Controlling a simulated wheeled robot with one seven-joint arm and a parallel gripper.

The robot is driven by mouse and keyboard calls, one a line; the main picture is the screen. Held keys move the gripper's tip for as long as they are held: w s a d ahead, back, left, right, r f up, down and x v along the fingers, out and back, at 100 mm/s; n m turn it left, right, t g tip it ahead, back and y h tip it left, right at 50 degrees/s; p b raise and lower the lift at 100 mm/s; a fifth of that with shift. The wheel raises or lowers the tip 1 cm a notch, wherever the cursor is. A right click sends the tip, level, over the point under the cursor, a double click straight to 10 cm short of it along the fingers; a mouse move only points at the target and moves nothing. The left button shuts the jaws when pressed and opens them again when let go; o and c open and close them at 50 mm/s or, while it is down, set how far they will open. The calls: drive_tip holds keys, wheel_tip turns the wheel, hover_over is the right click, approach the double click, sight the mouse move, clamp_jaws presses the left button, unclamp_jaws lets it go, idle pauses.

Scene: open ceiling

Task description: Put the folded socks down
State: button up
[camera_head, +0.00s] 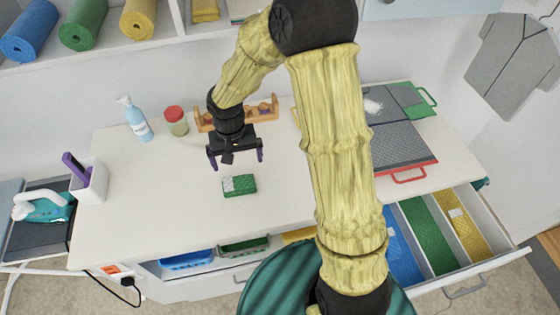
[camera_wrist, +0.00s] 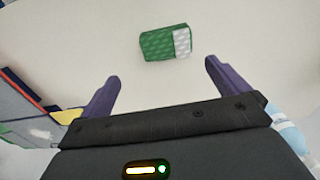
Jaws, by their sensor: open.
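The folded socks (camera_head: 239,185) appear as a small green bundle with a pale patch at one end. They lie flat on the white table (camera_head: 140,215), left of its middle. In the wrist view the folded socks (camera_wrist: 165,42) show beyond and between my fingertips, apart from them. My gripper (camera_head: 235,158) hangs above the table, behind the socks, with its two purple fingers spread and nothing between them. In the wrist view my gripper (camera_wrist: 162,80) is also open and empty.
A blue pump bottle (camera_head: 136,120), a red-lidded jar (camera_head: 176,121) and a wooden rack (camera_head: 262,108) stand at the back. A white cup (camera_head: 90,183) is at the left. Grey boards (camera_head: 400,146) lie at the right. An open drawer (camera_head: 485,233) has coloured compartments. Table around the socks is clear.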

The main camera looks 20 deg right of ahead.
drive_tip(key=s+d+r+t, duration=0.2)
drive_tip(key=s+d+r, duration=0.6)
drive_tip(key=s+d, duration=0.4)
drive_tip(key=shift+d, duration=0.35)
drive_tip(key=shift+c, duration=0.4)
